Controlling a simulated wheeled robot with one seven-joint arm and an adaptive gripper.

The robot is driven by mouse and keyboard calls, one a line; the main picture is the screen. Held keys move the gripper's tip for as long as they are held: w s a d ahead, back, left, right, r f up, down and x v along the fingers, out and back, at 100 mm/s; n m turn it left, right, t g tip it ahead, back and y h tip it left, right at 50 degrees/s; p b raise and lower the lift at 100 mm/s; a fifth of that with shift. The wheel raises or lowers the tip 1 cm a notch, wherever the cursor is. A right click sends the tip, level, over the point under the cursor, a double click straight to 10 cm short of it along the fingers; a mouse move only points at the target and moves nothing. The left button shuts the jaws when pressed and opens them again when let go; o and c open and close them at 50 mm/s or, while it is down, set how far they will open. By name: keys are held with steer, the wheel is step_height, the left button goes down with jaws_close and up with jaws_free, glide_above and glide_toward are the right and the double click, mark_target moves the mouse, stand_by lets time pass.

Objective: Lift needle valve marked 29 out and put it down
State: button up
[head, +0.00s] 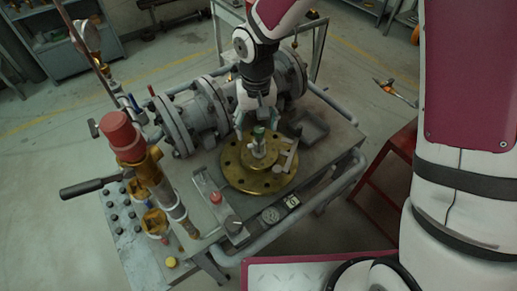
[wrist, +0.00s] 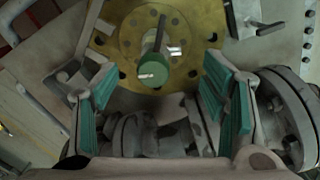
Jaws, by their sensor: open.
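A small valve with a green top (head: 259,133) stands upright at the middle of a round brass flange (head: 236,176). It also shows in the wrist view as a green cap (wrist: 154,84) over the flange (wrist: 205,45). No number 29 can be read, so I cannot tell for sure that this is the needle valve. My gripper (head: 255,118) is above the valve, its fingers pointing down. In the wrist view the teal finger pads stand wide apart, one on each side of the green cap, with nothing held. The valve's lower body is partly hidden by its cap.
A grey pipe with bolted flanges (head: 205,105) runs behind the brass flange. A tall brass fitting with a red cap (head: 122,133) rises at the left.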

mark_target(256, 139)
steer(key=shift+f+p, duration=0.6)
steer(key=shift+f, duration=2.25)
steer(key=shift+a, duration=0.1)
jaws_close()
